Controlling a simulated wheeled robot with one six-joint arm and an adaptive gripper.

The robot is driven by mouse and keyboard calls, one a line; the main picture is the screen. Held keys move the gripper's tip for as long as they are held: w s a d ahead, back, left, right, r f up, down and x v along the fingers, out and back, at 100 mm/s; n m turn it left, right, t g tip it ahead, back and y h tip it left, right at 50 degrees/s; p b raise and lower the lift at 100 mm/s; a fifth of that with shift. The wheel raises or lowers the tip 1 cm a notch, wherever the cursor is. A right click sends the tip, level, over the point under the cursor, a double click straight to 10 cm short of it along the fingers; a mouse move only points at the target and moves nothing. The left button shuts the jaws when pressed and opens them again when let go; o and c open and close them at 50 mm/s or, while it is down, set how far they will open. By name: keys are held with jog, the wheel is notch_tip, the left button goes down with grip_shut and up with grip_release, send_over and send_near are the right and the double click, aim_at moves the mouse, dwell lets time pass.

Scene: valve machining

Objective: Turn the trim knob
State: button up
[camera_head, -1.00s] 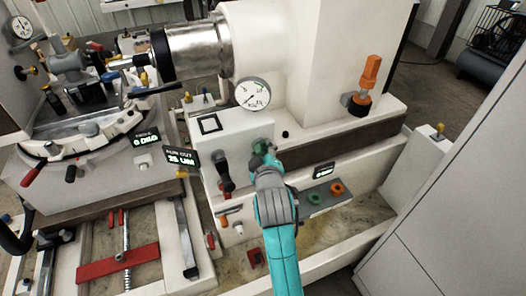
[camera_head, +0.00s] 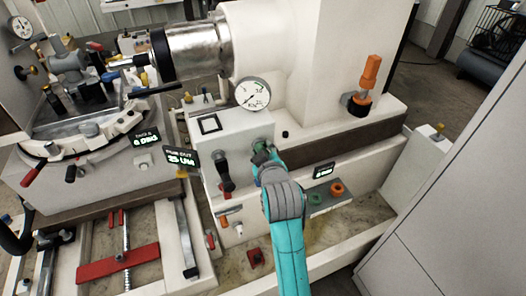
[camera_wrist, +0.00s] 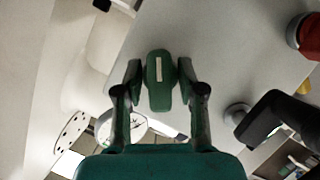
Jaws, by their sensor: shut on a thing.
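The trim knob is green with a pale stripe and sits between my fingertips in the wrist view (camera_wrist: 159,80). My gripper (camera_wrist: 158,88) is shut on it, one finger on each side. In the head view my gripper (camera_head: 263,153) reaches the right part of the front face of a white control box (camera_head: 212,142). The knob is mostly hidden there behind my gripper.
A round dial gauge (camera_head: 253,93) stands above the box. A black-handled lever (camera_head: 224,176) is left of my gripper. A small plate with green and orange buttons (camera_head: 328,202) is to the right. A run-out display (camera_head: 182,162) stands at the box's left.

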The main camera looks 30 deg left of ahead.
jog(key=shift+m+g, duration=0.6)
jog(key=shift+m, duration=0.4)
jog(key=shift+f, duration=0.1)
jog(key=o, duration=0.8)
jog(key=shift+o, duration=0.2)
jog(key=shift+s+d, duration=0.1)
jog(key=v, duration=1.1)
jog(key=shift+s+d, duration=0.15)
jog(key=shift+d, duration=0.25)
